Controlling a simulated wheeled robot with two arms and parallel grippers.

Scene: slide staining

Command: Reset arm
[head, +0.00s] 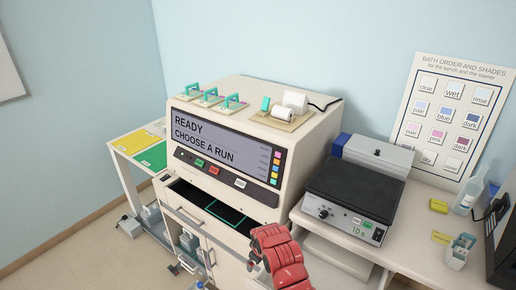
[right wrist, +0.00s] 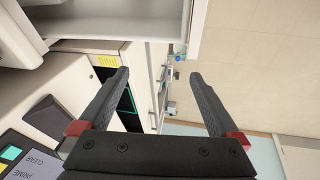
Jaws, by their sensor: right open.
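My right arm (head: 278,257), red, comes in at the bottom middle of the head view, in front of the large cream staining machine (head: 205,165). My right gripper (right wrist: 158,78) shows in the right wrist view with its two dark fingers spread wide and nothing between them. Its fingers are hard to make out in the head view. The machine's screen (head: 225,142) reads "READY CHOOSE A RUN". A dark opening with green outlines (head: 226,212) lies below the machine's button panel. My left gripper is not in view.
A black-topped hot plate (head: 355,188) stands right of the machine, with a bath-order chart (head: 450,115) behind it. Slide racks with teal handles (head: 210,96) sit on the machine. Yellow and green mats (head: 150,157) lie on the left table. Floor (head: 60,262) is clear at far left.

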